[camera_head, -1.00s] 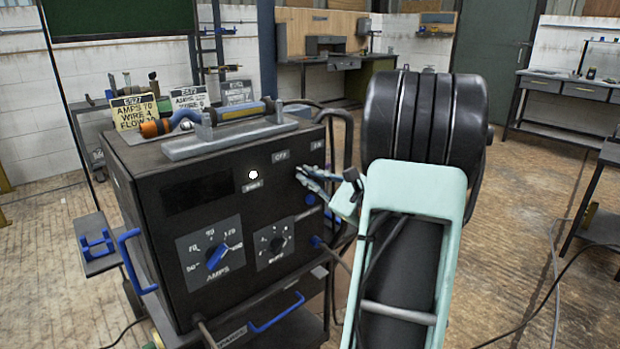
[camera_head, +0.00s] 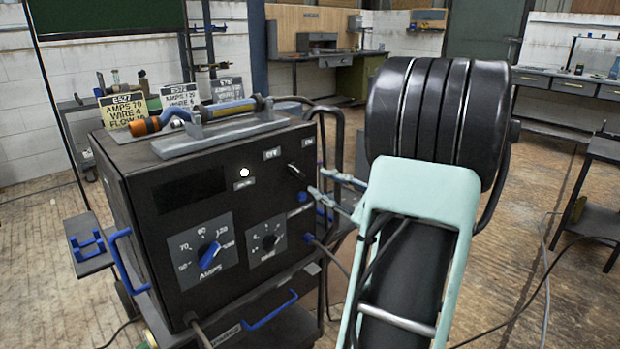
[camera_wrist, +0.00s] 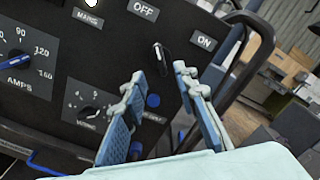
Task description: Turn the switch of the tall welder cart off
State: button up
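The tall welder cart (camera_head: 190,250) is a black box with a dark display, an AMPS dial and a smaller dial. Its black switch (camera_head: 296,172) is between the OFF label (camera_head: 271,154) and the ON label (camera_head: 308,142). In the wrist view the switch (camera_wrist: 161,60) is a slim knob with a pale mark at its upper end, slanted toward the OFF label (camera_wrist: 143,10). My gripper (camera_head: 318,182) is right of the switch, apart from it.
A white lamp (camera_head: 244,172) is bright above the MAINS label. A blue knob (camera_wrist: 152,101) shows between the fingers in the wrist view. A dark frame bar (camera_wrist: 250,65) is close on the right.

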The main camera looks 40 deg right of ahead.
jog(key=s, duration=0.3)
jog(key=shift+s+d, duration=0.15)
jog(key=shift+s, duration=0.25)
